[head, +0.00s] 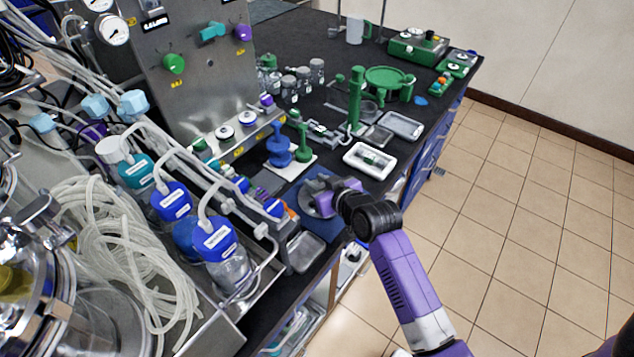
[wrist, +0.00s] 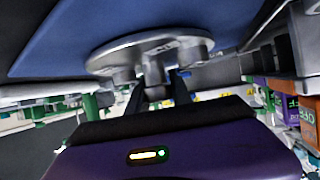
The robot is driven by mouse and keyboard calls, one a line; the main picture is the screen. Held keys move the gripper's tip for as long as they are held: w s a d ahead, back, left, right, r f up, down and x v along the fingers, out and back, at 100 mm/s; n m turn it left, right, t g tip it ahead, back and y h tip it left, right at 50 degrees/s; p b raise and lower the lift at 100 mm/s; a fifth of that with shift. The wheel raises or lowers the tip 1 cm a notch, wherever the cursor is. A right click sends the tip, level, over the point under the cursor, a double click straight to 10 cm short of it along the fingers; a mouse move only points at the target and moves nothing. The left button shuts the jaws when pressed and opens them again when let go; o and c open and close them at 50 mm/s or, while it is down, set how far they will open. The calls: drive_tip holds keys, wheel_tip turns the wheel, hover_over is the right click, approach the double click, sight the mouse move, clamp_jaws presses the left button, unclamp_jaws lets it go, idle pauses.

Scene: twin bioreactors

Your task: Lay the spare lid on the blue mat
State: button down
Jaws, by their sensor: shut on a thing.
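The spare lid (wrist: 150,50) is a grey metal disc with short ports on it. In the wrist view my gripper (wrist: 155,86) has its dark fingers shut on the stub at the lid's middle. The blue mat (wrist: 70,42) fills the area behind the lid there. In the head view the lid (head: 307,201) shows as a grey disc edge over the blue mat (head: 325,229), partly hidden by my purple gripper (head: 324,204). The lid looks close to the mat, roughly parallel to it; I cannot tell whether they touch.
A grey metal tray (head: 306,252) is near the mat on the front side. A blue stand (head: 280,150) on a white base and a white tray (head: 370,160) are behind it. Bottles with blue caps (head: 214,240) stand to the left. The bench edge is close on the right.

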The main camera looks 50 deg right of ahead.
idle(0.3)
drive_tip(key=c, duration=1.1)
unclamp_jaws()
drive_tip(key=shift+f, duration=0.1)
drive_tip(key=shift+c, duration=0.2)
drive_tip(key=shift+r, duration=0.2)
drive_tip(key=v, duration=1.2)
drive_tip(key=shift+f+b, duration=0.1)
drive_tip(key=shift+b, duration=0.3)
drive_tip(key=s+a+f+n+t+y, duration=0.1)
drive_tip(key=s+a+f+n, duration=0.1)
drive_tip(key=s+a, duration=0.85)
drive_tip(key=s+a+r+n+t+y, duration=0.1)
drive_tip(key=s+a+r+n+y, duration=0.1)
drive_tip(key=s+a+r, duration=0.4)
drive_tip(key=s+a+y, duration=0.1)
drive_tip(key=s+a, duration=0.3)
drive_tip(key=s, duration=0.1)
drive_tip(key=shift+s+r+t, duration=0.2)
drive_tip(key=shift+r+t, duration=0.2)
